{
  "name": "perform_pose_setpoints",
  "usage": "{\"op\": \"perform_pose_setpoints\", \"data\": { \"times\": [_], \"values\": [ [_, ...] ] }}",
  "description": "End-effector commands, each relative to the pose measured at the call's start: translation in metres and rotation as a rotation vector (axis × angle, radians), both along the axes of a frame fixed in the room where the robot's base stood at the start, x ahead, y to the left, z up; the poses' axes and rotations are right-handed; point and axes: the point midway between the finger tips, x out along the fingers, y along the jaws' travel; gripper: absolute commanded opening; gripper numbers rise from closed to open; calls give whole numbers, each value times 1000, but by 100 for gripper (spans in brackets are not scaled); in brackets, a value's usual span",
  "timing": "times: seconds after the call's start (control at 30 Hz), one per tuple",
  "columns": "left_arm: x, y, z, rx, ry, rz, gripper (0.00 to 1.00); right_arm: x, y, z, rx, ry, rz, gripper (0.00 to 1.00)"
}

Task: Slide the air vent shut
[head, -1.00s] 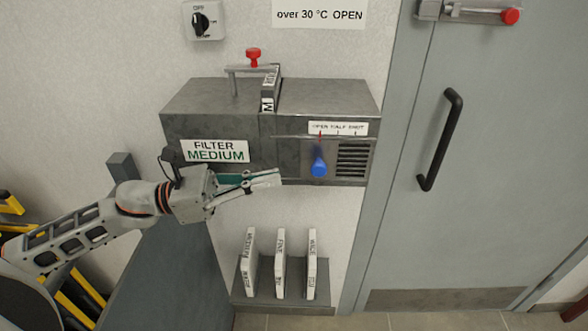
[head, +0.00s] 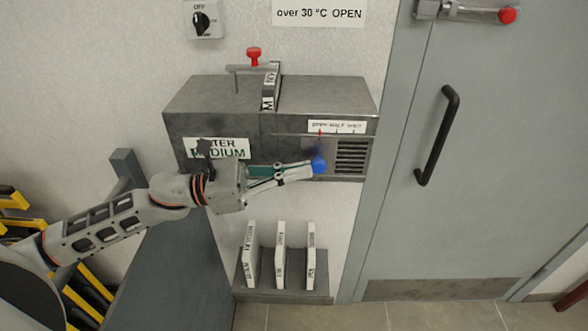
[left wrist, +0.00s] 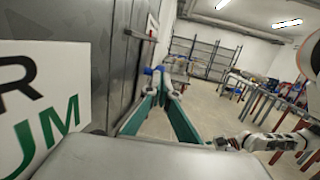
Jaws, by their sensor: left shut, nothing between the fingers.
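The air vent is a slotted grille (head: 352,157) on the right front of the grey metal box. Its blue slider knob (head: 319,166) is left of the slots, below the OPEN end of the OPEN/HALF/SHUT label (head: 337,127). A red pointer (head: 320,134) stands at the label's left part. My left gripper (head: 311,169) is shut and empty, its tips at the knob's left side; I cannot tell whether they touch. In the left wrist view, its green fingers (left wrist: 160,98) reach toward a blue spot that looks like the knob (left wrist: 157,71). The right gripper is not clearly shown.
The grey box (head: 215,97) has a FILTER MEDIUM sign (head: 230,149), partly hidden by my arm. A rack of labelled filters (head: 280,258) stands below. A grey door (head: 480,190) with a black handle (head: 440,138) is to the right. Space before the grille is clear.

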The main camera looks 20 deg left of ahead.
Motion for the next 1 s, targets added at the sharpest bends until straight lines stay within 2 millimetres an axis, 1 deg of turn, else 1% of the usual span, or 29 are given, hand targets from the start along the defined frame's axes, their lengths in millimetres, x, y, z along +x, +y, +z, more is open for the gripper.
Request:
{"op": "perform_pose_setpoints", "data": {
  "times": [0.2,0.3,0.37,0.77,0.87,1.0],
  "values": [
    [12,-42,3,-4,-3,-3,0,0,0,4,0,0,0,40],
    [15,-55,2,-3,-3,-3,0,0,0,6,0,-1,0,40],
    [16,-59,2,-3,-2,-2,0,0,0,6,0,-1,0,40],
    [16,-60,0,-2,0,-2,0,0,-2,6,-4,0,1,40],
    [14,-56,-1,-2,1,-2,0,0,-1,6,-3,-1,1,40],
    [8,-42,-4,0,3,1,0,0,-1,6,-2,-1,0,40]
  ]
}}
